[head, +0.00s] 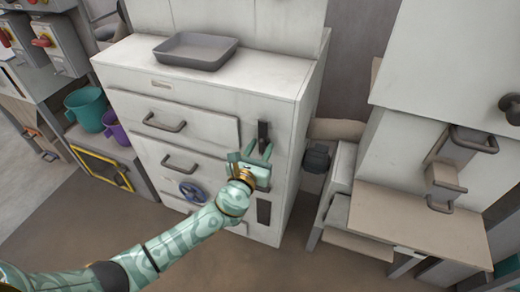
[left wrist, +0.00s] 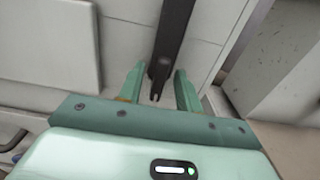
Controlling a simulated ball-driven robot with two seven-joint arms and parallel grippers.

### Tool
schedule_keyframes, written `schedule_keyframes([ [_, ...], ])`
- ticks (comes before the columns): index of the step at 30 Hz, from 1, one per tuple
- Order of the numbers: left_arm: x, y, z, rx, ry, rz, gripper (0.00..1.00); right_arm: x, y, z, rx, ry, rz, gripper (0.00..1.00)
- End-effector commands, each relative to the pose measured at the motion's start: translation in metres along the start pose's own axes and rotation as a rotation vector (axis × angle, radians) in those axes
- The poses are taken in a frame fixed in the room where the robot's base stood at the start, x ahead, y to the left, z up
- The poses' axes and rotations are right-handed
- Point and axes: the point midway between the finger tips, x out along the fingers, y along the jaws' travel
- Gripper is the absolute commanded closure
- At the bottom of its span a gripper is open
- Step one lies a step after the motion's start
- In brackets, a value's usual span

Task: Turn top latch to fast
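The top latch (head: 263,133) is a dark upright bar on the right part of the white cabinet's front, beside the upper panel. In the left wrist view the dark bar (left wrist: 173,38) runs down from the top edge, and its notched lower end lies in the gap between my fingers. My left gripper (head: 257,153) is open at the latch's lower end, and its two fingers also show in the left wrist view (left wrist: 159,78), one on each side of the bar. I cannot tell whether either finger touches it. My right gripper is not in view.
A second dark upright piece (head: 264,211) sits lower on the cabinet (head: 255,80). A grey tray (head: 196,51) lies on top. A blue handwheel (head: 193,192) and panel handles are left of my gripper. A pipe (head: 338,129) and a bench (head: 420,222) stand to the right.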

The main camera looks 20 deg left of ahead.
Motion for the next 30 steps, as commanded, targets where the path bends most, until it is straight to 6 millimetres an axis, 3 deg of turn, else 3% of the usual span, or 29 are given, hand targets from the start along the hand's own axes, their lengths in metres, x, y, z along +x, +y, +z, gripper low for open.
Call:
schedule_keyframes([
  [4,0.000,0.000,0.000,0.000,0.000,0.000,0.65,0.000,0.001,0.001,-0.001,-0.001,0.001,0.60],
  [8,0.000,0.000,0.000,0.000,0.000,0.000,1.00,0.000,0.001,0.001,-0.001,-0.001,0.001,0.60],
  [20,-0.001,0.000,-0.001,-0.039,0.001,0.000,1.00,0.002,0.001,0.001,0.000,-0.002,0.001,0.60],
  [30,-0.001,0.002,-0.003,-0.263,0.003,0.002,1.00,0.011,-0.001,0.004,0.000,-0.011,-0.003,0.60],
])
